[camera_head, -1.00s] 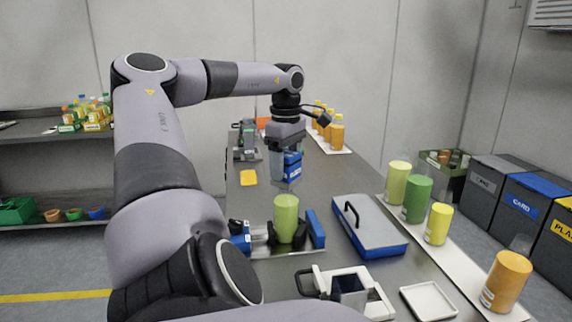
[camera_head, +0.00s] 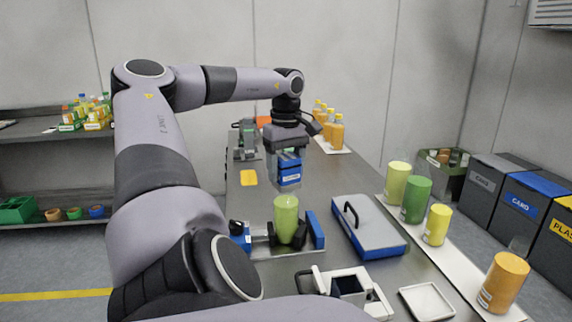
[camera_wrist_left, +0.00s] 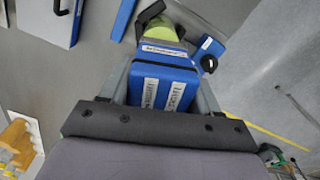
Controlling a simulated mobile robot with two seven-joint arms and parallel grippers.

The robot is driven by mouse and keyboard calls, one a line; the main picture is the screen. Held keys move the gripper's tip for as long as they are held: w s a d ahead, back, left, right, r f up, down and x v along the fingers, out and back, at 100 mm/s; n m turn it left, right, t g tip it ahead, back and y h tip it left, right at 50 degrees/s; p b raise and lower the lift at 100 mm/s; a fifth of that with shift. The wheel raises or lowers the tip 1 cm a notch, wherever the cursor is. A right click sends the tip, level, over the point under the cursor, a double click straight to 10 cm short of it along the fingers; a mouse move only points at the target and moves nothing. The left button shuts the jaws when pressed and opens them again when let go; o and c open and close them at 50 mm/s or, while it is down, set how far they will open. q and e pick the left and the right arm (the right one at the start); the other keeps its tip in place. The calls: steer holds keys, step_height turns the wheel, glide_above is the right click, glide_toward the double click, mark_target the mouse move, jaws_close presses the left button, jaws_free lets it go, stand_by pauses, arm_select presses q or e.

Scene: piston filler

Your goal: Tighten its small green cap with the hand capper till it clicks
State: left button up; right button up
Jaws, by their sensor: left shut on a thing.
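My left gripper (camera_head: 289,150) is shut on the hand capper, a blue block with white labels (camera_head: 289,174). The capper is held in the air above the bench, beyond the green bottle. In the left wrist view the capper (camera_wrist_left: 163,87) sits between the two grey fingers. The light green bottle (camera_head: 286,222) stands upright in a holder with a blue jaw (camera_head: 315,230); the bottle also shows in the wrist view (camera_wrist_left: 160,31), partly hidden by the capper. I cannot make out a separate small cap on it. My right gripper is not in view.
A grey and blue case with a black handle (camera_head: 370,226) lies right of the holder. A white-framed fixture (camera_head: 374,302) and white tray (camera_head: 428,301) are in front. Coloured containers stand on a strip at right. A yellow card (camera_head: 249,178) lies at left.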

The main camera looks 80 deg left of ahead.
arm_select(q)
steer(key=shift+m, duration=1.1)
steer(key=m, duration=0.3)
steer(key=shift+p, duration=0.4)
steer(key=m, duration=0.4)
steer(key=shift+m, duration=0.3)
steer(key=shift+r+p, duration=0.15)
steer(key=shift+p, duration=0.25)
